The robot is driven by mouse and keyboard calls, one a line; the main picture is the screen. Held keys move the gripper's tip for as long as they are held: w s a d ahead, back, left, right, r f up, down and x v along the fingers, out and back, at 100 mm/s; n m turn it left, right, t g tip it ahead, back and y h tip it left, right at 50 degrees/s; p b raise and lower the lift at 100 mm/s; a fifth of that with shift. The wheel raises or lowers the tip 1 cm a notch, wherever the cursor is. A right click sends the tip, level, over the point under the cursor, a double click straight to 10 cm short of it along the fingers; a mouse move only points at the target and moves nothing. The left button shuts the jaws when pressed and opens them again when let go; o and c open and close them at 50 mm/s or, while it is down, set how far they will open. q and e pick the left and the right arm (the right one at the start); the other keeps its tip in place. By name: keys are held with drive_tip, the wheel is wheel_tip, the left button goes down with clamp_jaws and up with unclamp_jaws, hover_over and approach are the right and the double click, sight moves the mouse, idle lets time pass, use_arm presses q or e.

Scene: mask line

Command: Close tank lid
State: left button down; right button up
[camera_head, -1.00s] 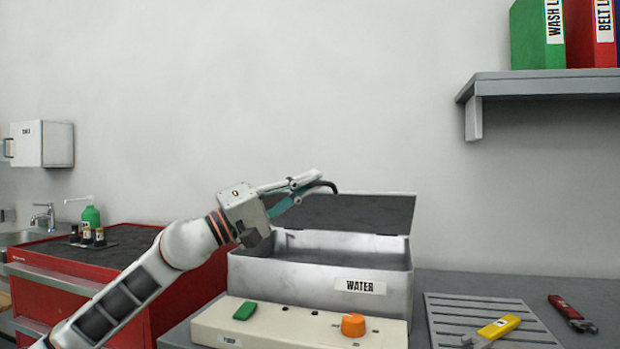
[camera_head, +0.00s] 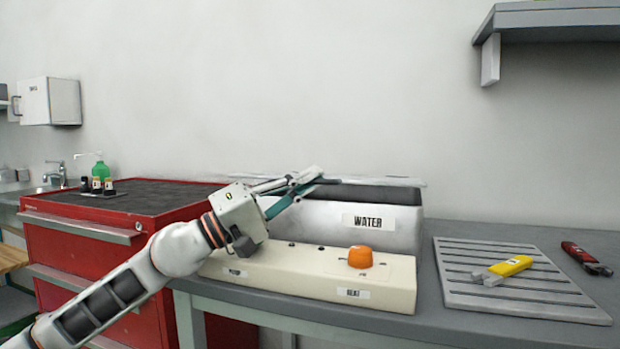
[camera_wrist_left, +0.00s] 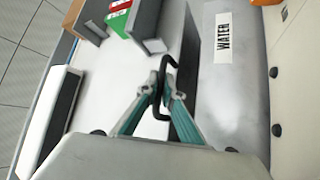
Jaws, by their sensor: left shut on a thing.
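The tank (camera_head: 345,226), a metal box labelled WATER, stands at the back of the bench. Its lid (camera_head: 385,181) shows nearly edge-on as a thin light strip over the tank; a dark band of the opening shows below its front edge, so it is not flat down. My left gripper (camera_head: 312,180) is at the lid's left part. In the left wrist view its fingertips (camera_wrist_left: 163,96) are shut on the black bent handle (camera_wrist_left: 161,72). The handle is hidden in the head view. My right gripper is not in view.
A cream control panel (camera_head: 310,275) with an orange knob (camera_head: 360,257) is in front of the tank. A slatted grey plate (camera_head: 510,280) holds a yellow-handled tool (camera_head: 508,267); a red tool (camera_head: 585,258) lies beside it. A shelf (camera_head: 550,17) is above right.

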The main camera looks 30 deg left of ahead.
use_arm(q)
drive_tip(key=shift+r, duration=0.15)
drive_tip(key=c, duration=2.2)
unclamp_jaws()
drive_tip(key=shift+s, duration=0.15)
drive_tip(key=v, duration=1.2)
